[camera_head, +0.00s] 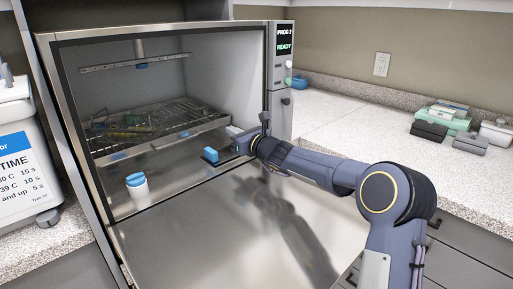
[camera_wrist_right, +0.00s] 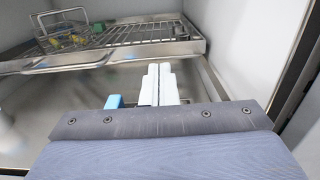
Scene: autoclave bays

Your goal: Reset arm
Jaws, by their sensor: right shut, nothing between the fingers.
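My right arm (camera_head: 375,190) reaches in from the right, over the lowered door, to the open autoclave (camera_head: 235,70). My right gripper (camera_head: 234,131) is at the front right of the chamber opening. In the right wrist view, its two pale fingers (camera_wrist_right: 160,70) are together with nothing between them, and point toward the wire rack. A blue block-like part (camera_head: 210,155) is close to the left of the gripper and also shows in the wrist view (camera_wrist_right: 115,101). My left gripper is not in view.
A wire rack (camera_head: 165,115) with several instruments sits inside the chamber. A white, blue-topped container (camera_head: 137,187) stands near the chamber's front left. The lowered metal door (camera_head: 210,235) lies below my arm. Small boxes (camera_head: 445,122) sit on the right counter (camera_head: 345,115), otherwise mostly clear.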

